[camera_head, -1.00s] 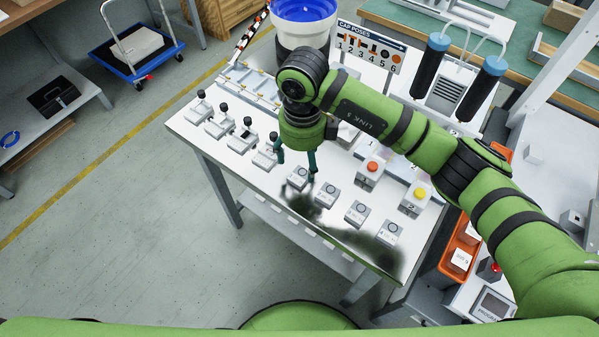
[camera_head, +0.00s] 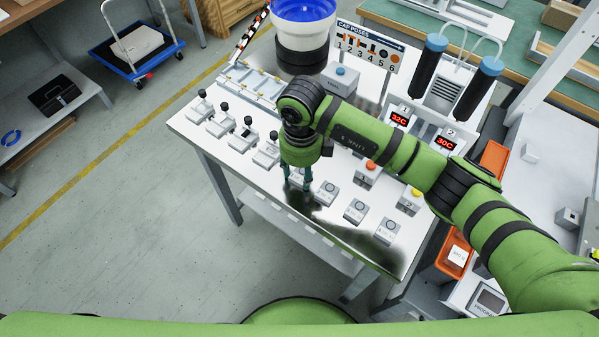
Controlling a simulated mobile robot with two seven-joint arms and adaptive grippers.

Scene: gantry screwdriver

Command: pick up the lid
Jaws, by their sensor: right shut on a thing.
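My right gripper (camera_head: 297,183) points down at the left end of a row of small grey blocks with round ring marks, near the table's front edge. Its teal fingers are closed together on a small thing, taken to be the lid, at the place of the first block. The lid itself is hidden by the fingers and the gripper body, so its shape and any gap below it cannot be told. My left gripper is not in view.
Ring-marked blocks (camera_head: 356,211) continue to the right on the white table (camera_head: 229,156). Black-knobbed blocks (camera_head: 220,124) stand to the left. Behind the arm are a red-button box (camera_head: 368,173), a yellow-button box (camera_head: 411,200) and a blue-and-white bowl (camera_head: 303,20).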

